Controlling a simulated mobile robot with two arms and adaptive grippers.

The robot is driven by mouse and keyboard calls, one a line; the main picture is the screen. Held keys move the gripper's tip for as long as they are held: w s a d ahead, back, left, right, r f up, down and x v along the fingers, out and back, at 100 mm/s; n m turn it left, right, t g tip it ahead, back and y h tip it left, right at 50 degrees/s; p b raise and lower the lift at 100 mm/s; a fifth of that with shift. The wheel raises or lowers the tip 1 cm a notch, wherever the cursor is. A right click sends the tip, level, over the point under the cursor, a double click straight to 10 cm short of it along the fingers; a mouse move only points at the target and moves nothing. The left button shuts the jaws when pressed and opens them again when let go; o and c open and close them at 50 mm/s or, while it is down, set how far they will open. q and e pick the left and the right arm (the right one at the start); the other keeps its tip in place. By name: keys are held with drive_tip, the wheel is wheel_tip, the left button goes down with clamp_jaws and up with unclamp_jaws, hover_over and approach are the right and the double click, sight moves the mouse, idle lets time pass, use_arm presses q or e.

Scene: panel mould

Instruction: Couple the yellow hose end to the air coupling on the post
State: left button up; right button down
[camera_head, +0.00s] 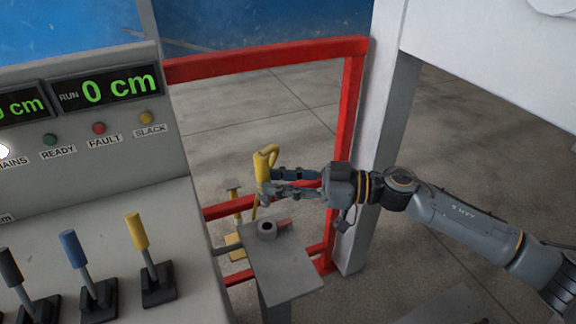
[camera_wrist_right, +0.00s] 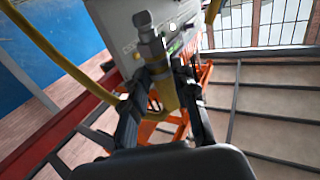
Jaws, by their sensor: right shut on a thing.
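My right gripper (camera_head: 266,181) is shut on the yellow hose end (camera_head: 262,164), which is held roughly upright above the post. In the right wrist view the hose end (camera_wrist_right: 160,82) sits between the two fingers (camera_wrist_right: 161,100), with a grey metal tip. The yellow hose (camera_wrist_right: 52,52) curves away to the left in that view. The air coupling (camera_head: 267,229) is a dark ring-shaped fitting on the grey post top (camera_head: 285,265). A red lever (camera_head: 284,223) lies beside it. The hose end is above the coupling and apart from it. My left gripper is not in view.
A grey console (camera_head: 100,200) with black, blue and yellow (camera_head: 137,232) levers stands on the left. A red rail frame (camera_head: 345,130) stands behind the post, with a pale column (camera_head: 375,150) to its right. A yellow stand (camera_head: 235,240) shows behind the post.

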drive_tip(key=shift+a+r, duration=0.1)
drive_tip(key=shift+r, duration=0.15)
drive_tip(key=shift+s, duration=0.1)
drive_tip(key=shift+r+p, duration=0.15)
drive_tip(key=shift+p, duration=0.4)
use_arm(q)
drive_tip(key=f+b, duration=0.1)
drive_tip(key=b, duration=0.1)
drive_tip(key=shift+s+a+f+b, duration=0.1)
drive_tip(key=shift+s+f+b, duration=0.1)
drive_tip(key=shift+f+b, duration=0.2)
use_arm(e)
wheel_tip(320, 180, down, 6)
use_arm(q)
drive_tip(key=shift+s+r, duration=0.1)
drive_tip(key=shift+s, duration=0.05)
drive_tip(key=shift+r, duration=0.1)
